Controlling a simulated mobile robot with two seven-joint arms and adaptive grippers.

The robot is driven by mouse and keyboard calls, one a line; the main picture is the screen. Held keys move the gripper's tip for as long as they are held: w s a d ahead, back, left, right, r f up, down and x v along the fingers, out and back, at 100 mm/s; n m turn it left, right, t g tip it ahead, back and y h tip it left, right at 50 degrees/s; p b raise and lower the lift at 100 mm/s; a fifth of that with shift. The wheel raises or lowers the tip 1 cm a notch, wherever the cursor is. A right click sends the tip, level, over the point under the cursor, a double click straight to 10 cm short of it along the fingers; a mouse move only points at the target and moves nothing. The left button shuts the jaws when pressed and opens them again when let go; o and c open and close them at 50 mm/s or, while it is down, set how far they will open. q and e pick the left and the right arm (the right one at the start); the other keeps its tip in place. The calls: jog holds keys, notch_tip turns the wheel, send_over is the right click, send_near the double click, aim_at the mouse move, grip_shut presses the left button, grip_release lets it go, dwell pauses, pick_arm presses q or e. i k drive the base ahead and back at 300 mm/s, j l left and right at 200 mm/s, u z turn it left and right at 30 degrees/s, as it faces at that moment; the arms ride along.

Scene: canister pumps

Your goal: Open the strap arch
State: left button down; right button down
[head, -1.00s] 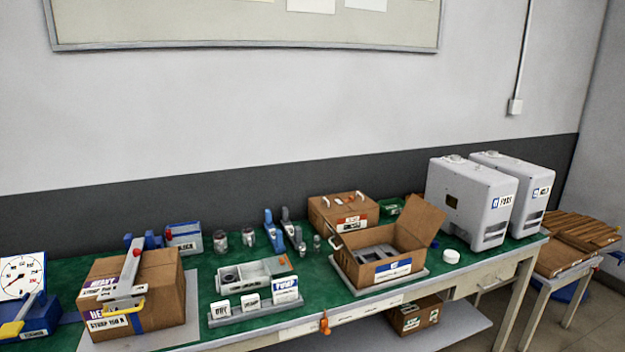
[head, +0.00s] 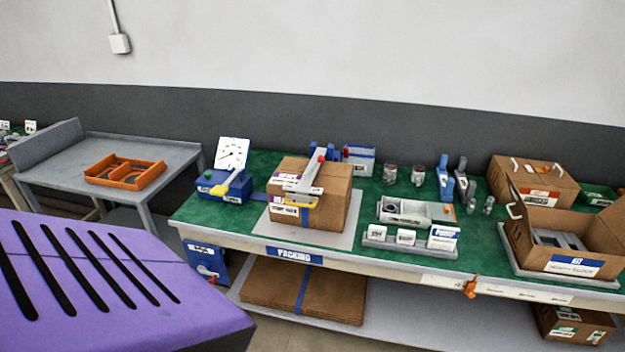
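The strap arch (head: 306,180) is a grey bar with a red tip, lying across the top of a closed cardboard box (head: 337,208). A yellow handle (head: 302,201) shows at its front end, close to the box's front face. The arch looks lowered onto the box, with its far end at a blue mount (head: 321,156) behind. The box sits on a grey plate (head: 262,229) on the green packing bench. Neither of my grippers is in view.
A blue dial device (head: 225,184) stands left of the box. A label rack (head: 408,247) and an open carton (head: 563,240) are to the right. A grey side table (head: 70,174) with an orange tray (head: 125,171) stands at the left. Flat cardboard (head: 270,285) lies below.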

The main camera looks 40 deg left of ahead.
aim_at(302, 189)
jog(key=j+u, duration=0.1)
jog(key=u, duration=1.4)
jog(key=i+l, duration=0.05)
